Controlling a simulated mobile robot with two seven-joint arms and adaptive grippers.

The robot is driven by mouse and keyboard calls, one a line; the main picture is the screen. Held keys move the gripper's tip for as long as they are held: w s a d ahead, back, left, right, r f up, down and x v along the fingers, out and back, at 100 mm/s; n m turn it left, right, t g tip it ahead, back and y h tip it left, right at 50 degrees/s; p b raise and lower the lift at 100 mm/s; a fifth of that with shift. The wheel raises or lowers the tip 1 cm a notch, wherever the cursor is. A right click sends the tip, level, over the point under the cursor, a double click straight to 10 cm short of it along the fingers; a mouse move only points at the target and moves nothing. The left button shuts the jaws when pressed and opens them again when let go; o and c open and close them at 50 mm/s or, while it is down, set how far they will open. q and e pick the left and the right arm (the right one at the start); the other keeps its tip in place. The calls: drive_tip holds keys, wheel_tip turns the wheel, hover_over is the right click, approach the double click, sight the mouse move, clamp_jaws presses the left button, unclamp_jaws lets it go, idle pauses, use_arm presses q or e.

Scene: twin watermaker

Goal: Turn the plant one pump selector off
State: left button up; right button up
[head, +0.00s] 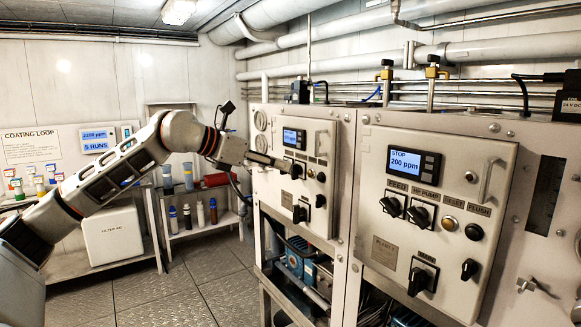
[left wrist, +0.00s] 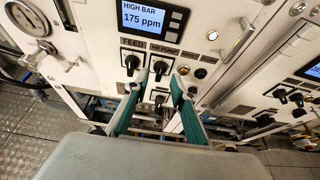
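The farther, left-hand panel (head: 312,135) carries a blue display, dark selectors and buttons. In the left wrist view its display (left wrist: 147,17) reads HIGH BAR 175 ppm. Below it are a black FEED selector (left wrist: 132,62) and the HP pump selector (left wrist: 160,68), with another selector (left wrist: 160,100) lower down. My left gripper (head: 288,167) is at this panel's upper selectors. In the left wrist view its green fingers (left wrist: 160,80) are open, one on each side of the HP pump selector. I cannot tell whether they touch it. My right gripper is not in view.
The nearer panel (head: 435,210) has a display reading STOP 200 ppm and similar selectors. Pipes run above both panels. At the left, shelves (head: 200,232) hold bottles, and a white box (head: 112,233) stands near them. The metal floor (head: 180,295) between is clear.

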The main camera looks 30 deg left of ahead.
sight(292, 168)
use_arm(q)
drive_tip(key=shift+x, duration=2.4)
drive_tip(key=shift+s+r, duration=0.1)
clamp_jaws()
